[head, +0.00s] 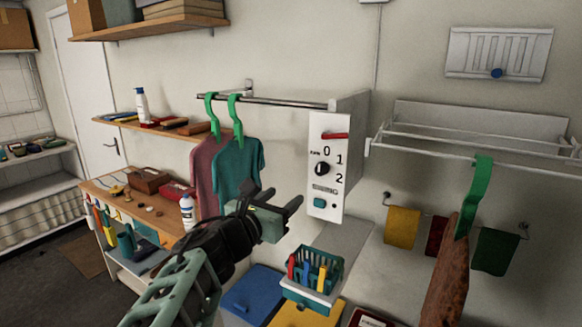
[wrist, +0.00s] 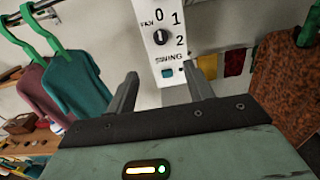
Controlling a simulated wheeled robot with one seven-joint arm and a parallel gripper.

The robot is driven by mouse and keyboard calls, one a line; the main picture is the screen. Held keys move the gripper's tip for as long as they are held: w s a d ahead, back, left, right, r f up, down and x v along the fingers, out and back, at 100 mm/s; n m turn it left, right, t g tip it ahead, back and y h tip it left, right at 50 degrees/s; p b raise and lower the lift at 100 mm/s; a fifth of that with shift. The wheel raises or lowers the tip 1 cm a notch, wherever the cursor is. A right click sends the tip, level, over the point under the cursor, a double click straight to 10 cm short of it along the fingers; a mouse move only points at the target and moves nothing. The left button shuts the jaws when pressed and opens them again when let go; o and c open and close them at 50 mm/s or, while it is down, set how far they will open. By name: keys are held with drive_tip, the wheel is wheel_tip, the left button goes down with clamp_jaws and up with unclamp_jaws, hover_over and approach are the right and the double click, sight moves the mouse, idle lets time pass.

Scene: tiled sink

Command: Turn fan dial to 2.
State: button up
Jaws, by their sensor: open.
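The fan dial (head: 322,168) is a round black knob on a white panel (head: 325,205), with 0, 1 and 2 printed around its upper right side. It also shows in the wrist view (wrist: 160,37), where its pale mark seems to point up toward 0. A red switch (head: 335,135) sits above the dial, and a teal button (head: 320,202) is below it under the word SWING. My gripper (head: 284,199) is open and empty, in front of the panel and lower left of the dial. In the wrist view its fingers (wrist: 161,80) are apart, below the dial, not touching it.
Red and teal shirts (head: 236,165) hang on green hangers left of the panel. A basket of pegs (head: 312,270) stands below. A brown cloth (head: 445,270) hangs at right under a white rack (head: 470,150). The space directly before the panel looks clear.

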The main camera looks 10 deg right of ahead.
sight(319, 170)
drive_tip(key=b+x, duration=0.4)
drive_tip(key=x, duration=1.3)
drive_tip(key=shift+w+d, duration=0.15)
drive_tip(key=shift+f, duration=0.1)
drive_tip(key=c, duration=1)
